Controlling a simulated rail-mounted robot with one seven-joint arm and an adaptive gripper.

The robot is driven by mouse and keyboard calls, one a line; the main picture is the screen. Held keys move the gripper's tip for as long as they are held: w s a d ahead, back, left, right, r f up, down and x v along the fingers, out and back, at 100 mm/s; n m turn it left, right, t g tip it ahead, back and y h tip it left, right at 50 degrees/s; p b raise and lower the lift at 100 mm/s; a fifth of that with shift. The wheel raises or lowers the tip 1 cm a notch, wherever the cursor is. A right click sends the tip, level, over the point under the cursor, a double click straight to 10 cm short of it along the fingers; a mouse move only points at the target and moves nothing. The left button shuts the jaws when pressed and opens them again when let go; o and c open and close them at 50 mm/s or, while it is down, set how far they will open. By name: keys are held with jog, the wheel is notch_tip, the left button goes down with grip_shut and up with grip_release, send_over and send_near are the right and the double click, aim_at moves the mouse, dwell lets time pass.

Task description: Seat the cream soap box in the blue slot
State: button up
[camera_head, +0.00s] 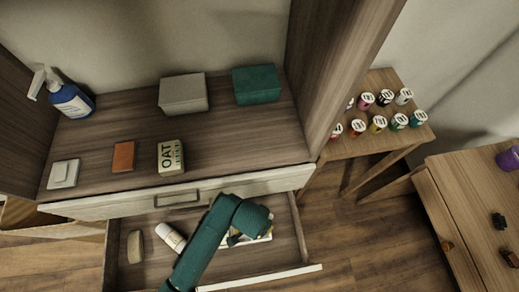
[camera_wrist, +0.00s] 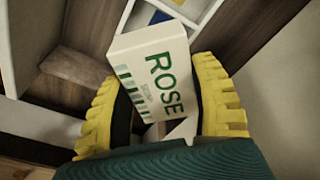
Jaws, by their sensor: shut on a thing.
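My gripper (camera_wrist: 157,78) has yellow ribbed fingers and is shut on a cream soap box (camera_wrist: 160,62) with green "ROSE" lettering and green stripes. The box is tilted in the wrist view. Beyond its upper end, a small blue patch (camera_wrist: 159,17), apparently the blue slot, shows between white walls. Part of it is hidden by the box. In the head view, a white divided tray (camera_head: 263,238) lies in the open drawer, largely covered by my green arm. The held box cannot be clearly made out there.
The open drawer (camera_head: 301,226) also holds a white bottle (camera_head: 171,237) and a tan bar (camera_head: 135,246).

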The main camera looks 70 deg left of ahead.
notch_tip(320, 180, down, 9)
jog(key=shift+r+b, duration=0.1)
jog(key=shift+b, duration=1.15)
jog(key=o, duration=1.2)
jog(key=r+p, duration=0.1)
jog(key=r, duration=0.3)
jog(key=r+p, duration=0.1)
jog(key=r, duration=0.3)
jog(key=s+d+r+p, duration=0.1)
jog(key=r+p, duration=0.1)
jog(key=r, duration=0.2)
jog(key=shift+s, duration=0.1)
